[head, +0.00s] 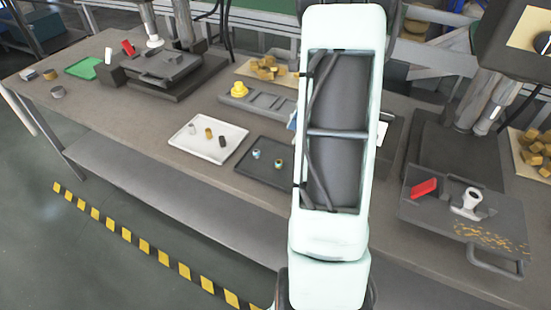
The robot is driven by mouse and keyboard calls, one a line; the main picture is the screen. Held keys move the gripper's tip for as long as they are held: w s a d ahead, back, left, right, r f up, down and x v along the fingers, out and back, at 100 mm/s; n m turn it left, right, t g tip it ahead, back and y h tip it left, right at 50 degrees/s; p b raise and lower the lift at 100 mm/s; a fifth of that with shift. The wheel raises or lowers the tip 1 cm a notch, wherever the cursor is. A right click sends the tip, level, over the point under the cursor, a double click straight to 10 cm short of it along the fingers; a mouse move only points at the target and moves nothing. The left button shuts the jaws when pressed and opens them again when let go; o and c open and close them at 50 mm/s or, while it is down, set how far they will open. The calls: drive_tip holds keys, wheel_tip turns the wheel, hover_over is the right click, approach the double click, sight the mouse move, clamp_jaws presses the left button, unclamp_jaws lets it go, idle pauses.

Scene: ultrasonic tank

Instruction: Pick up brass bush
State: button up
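A small brass-coloured bush (208,133) stands on a white tray (212,154) on the bench, left of my arm. It stands between a pale piece (192,129) and a dark grey piece (222,141) on the same tray. My pale arm fills the middle of the head view from top to bottom. My gripper does not show, so its place relative to the bush and its state cannot be seen.
A dark tray (266,176) with two small pieces lies right of the white tray. Behind stand a slotted grey block (266,101) with a yellow knob (239,89) and a board of brass-coloured blocks (267,68). A dark plate (425,212) is at right. Bench room is free left of the white tray.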

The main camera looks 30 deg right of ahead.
sight(279, 161)
drive_tip(key=x, duration=1.1)
drive_tip(key=shift+s+a+f, duration=0.1)
drive_tip(key=shift+s+a, duration=0.15)
drive_tip(key=shift+a, duration=0.15)
drive_tip(key=shift+c, duration=0.3)
clamp_jaws()
